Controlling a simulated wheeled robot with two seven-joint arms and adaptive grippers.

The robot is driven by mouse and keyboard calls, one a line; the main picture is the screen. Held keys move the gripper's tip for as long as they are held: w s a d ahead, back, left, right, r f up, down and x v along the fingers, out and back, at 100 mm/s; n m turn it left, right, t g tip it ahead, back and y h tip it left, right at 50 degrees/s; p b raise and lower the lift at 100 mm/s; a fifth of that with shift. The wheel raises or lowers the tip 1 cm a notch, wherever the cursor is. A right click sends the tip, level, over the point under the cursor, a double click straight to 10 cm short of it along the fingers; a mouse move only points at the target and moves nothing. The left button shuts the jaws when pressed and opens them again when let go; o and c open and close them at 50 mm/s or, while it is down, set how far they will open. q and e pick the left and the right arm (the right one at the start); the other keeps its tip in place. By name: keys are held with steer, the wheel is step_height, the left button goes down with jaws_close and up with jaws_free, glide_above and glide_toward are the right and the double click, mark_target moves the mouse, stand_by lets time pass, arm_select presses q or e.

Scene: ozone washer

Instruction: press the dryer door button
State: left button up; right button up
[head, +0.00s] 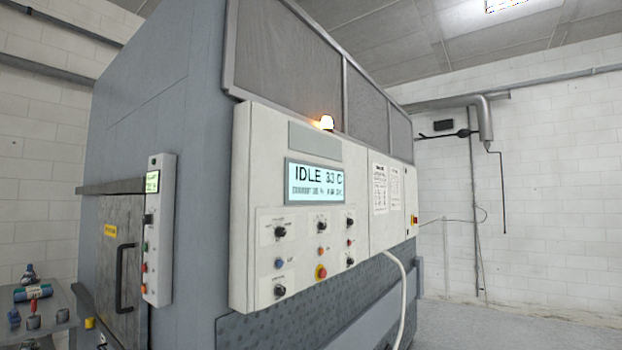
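A large grey machine (150,110) fills the middle of the head view. On its left face is a metal door (117,240) with a dark vertical handle (122,278); the door looks shut. Right of the door is a narrow white button panel (160,225) with a small green display (152,182), a dark switch (148,219), a green button (146,246) and red-orange buttons (145,267) below. Which one is the dryer door button cannot be read. Neither of my grippers is in view.
A table (62,297) with small items stands at lower left. The floor (470,325) at right is clear.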

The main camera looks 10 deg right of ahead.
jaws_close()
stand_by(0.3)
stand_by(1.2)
